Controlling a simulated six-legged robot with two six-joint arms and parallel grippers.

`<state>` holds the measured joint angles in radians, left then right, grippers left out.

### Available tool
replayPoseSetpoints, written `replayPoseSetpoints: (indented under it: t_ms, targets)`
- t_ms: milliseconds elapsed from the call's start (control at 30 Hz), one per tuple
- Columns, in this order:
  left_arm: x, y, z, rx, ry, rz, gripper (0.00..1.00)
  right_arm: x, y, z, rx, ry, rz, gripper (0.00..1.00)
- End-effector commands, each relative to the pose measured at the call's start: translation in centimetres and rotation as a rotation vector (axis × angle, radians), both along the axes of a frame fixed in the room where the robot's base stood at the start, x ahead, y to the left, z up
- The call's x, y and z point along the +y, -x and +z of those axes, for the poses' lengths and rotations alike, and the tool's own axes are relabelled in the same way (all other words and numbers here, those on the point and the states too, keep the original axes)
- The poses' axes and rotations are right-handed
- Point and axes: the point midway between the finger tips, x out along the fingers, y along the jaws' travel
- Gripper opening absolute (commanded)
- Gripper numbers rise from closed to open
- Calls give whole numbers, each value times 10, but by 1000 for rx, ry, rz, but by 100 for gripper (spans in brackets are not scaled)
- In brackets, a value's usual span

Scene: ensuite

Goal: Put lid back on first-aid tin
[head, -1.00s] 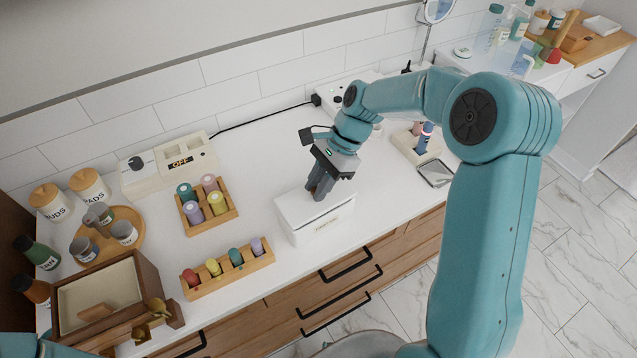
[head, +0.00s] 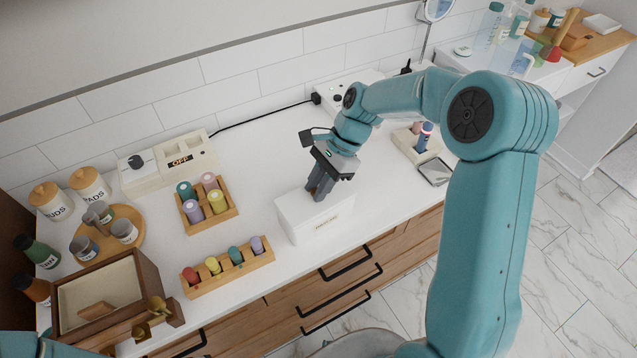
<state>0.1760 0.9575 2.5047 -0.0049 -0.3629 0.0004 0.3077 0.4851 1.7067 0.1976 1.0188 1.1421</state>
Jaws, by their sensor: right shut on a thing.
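The first-aid tin (head: 322,224) is a white box with a small label on its front, standing near the front edge of the white counter. Its white lid (head: 297,203) lies on top of the tin and looks level; I cannot make out a gap between them. My right gripper (head: 317,194) points down at the top of the lid and is shut on its handle, which the fingers hide. Only a bit of my left arm (head: 60,350) shows at the lower left corner; its gripper is out of the picture.
Wooden racks with coloured rollers (head: 228,268) (head: 207,205) stand left of the tin. A dark flat device (head: 435,172) lies to the right. Counter behind the tin is clear.

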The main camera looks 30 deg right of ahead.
Motion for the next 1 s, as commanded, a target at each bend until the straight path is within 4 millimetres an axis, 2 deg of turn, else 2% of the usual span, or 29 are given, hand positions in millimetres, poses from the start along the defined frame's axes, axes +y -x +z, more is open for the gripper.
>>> replayPoseSetpoints:
  t_ms: [933, 967, 1000]
  targets:
    - [0, 0, 1, 0, 0, 0, 0, 0, 0, -5, 0, 0, 0, 0]
    - [0, 0, 1, 0, 0, 0, 0, 0, 0, -5, 0, 0, 0, 30]
    - [0, 0, 1, 0, 0, 0, 0, 0, 0, -5, 0, 0, 0, 43]
